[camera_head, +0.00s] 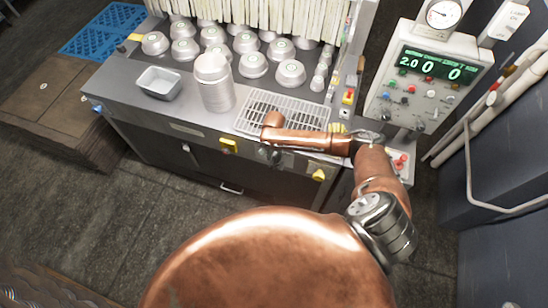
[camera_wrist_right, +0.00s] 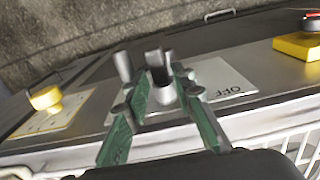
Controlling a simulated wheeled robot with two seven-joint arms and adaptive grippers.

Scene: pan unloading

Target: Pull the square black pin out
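In the right wrist view, a grey and dark knob-like piece (camera_wrist_right: 160,82) stands up from the metal panel beside a plate marked OFF. I cannot tell whether it is the square black pin. My right gripper (camera_wrist_right: 165,90) has its green-padded fingers spread, one on each side of this piece. I cannot see that they press on it. In the head view, my right gripper (camera_head: 275,155) is small and dark, at the counter's front edge below the end of my copper arm. Its fingers are unclear there. My left gripper is not in view.
Yellow controls sit left (camera_head: 229,146) and right (camera_head: 319,174) of the gripper on the front panel. A wire rack (camera_head: 262,103), a white canister (camera_head: 214,90), a grey tray (camera_head: 159,83) and several white bowls are on the counter. A display box (camera_head: 430,85) stands right.

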